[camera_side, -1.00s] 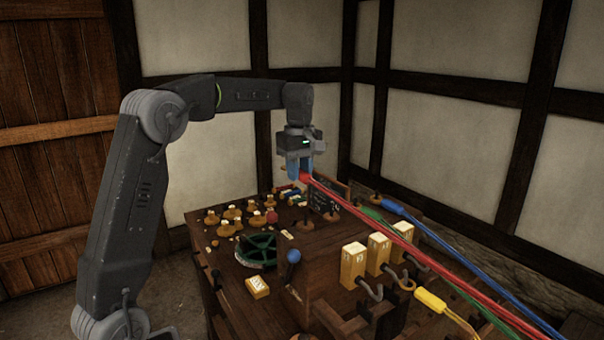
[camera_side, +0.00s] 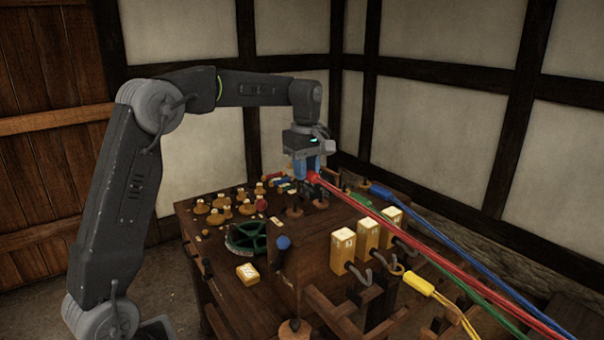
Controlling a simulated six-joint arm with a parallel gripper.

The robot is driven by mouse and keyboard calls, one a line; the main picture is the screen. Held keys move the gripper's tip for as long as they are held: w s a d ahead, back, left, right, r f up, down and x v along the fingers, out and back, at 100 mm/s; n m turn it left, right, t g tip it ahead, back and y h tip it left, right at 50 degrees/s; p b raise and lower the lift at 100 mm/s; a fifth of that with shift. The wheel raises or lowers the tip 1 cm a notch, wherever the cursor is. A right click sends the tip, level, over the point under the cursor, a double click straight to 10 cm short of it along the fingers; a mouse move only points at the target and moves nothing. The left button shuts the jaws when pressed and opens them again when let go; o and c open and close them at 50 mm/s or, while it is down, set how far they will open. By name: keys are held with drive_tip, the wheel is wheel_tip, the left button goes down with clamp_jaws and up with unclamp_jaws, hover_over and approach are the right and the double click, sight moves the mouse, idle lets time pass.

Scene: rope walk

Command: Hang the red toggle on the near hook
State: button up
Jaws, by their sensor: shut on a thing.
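My gripper (camera_side: 307,169), with blue fingers, is shut on the red toggle (camera_side: 313,178) above the back part of the wooden bench. Most of the toggle is hidden by the fingers. Its red rope runs taut to the lower right, over the bench. Several metal hooks stand out by the cream blocks. The hook (camera_side: 362,275) by the nearest block looks bare; the gripper is behind it and to the left, well apart from it. A yellow toggle (camera_side: 420,284) lies by another hook, its loop seemingly around it.
Green and blue ropes run beside the red one; the blue toggle (camera_side: 382,191) lies at the back. A blue-knobbed lever (camera_side: 283,242), a green wheel (camera_side: 247,238) and several wooden pegs occupy the bench's left.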

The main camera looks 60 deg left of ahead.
drive_tip(key=w+d+f, duration=0.1)
drive_tip(key=d+f, duration=0.1)
drive_tip(key=d, duration=0.3)
drive_tip(key=d+f, duration=0.2)
drive_tip(key=d, duration=0.3)
drive_tip(key=w+d+f, duration=0.1)
drive_tip(key=d+f, duration=0.1)
drive_tip(key=d, duration=0.3)
drive_tip(key=shift+w+d, duration=0.3)
drive_tip(key=shift+w, duration=0.05)
drive_tip(key=s+d+f, duration=0.1)
drive_tip(key=d+f, duration=0.3)
drive_tip(key=d, duration=0.7)
drive_tip(key=shift+s+d, duration=0.15)
drive_tip(key=shift+s, duration=0.15)
wheel_tip(320, 180, down, 7)
drive_tip(key=shift+r, duration=0.2)
drive_tip(key=shift+f, duration=0.1)
drive_tip(key=o, duration=0.9)
wheel_tip(320, 180, up, 8)
